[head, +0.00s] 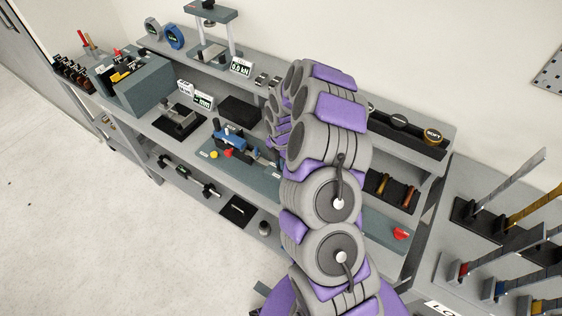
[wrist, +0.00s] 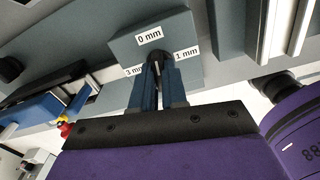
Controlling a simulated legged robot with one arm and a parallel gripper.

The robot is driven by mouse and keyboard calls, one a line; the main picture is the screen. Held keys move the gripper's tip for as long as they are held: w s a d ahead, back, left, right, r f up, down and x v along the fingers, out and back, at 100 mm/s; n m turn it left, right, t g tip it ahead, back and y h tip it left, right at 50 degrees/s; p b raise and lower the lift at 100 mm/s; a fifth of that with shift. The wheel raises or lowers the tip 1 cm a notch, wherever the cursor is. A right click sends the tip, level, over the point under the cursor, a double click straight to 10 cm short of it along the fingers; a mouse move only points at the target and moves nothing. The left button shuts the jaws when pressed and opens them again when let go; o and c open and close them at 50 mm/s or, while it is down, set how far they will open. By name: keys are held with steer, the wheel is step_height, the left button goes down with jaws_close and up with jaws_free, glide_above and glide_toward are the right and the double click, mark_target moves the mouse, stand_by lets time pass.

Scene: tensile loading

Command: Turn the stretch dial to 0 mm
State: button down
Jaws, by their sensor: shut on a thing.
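The stretch dial's black knob (wrist: 156,56) is on a grey-green box (wrist: 121,44) in the wrist view. White labels on the box read "0 mm" (wrist: 149,34) above the knob, "1 mm" (wrist: 187,53) to the right and "3 mm" (wrist: 134,72) to the left, partly covered. My gripper (wrist: 158,72) has its blue fingers shut on the knob from below in the picture. A pale mark on the knob seems to point up, roughly towards "0 mm", but the fingers hide much of it. In the head view my arm hides the dial.
A blue clamp fixture (head: 232,138) with red and yellow knobs stands on the bench (head: 207,166) left of my arm. A display reading "0.0 kN" (head: 241,67) is on the rear shelf. A rack of tools stands at the right. The floor at left is clear.

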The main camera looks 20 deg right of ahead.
steer(key=shift+w+n, duration=0.15)
steer(key=shift+n, duration=0.55)
steer(key=shift+r, duration=0.1)
steer(key=c, duration=1.2)
jaws_free()
steer(key=shift+d, duration=0.1)
steer(key=shift+o, duration=0.2)
step_height(320, 180, up, 17)
steer(key=shift+p, duration=0.4)
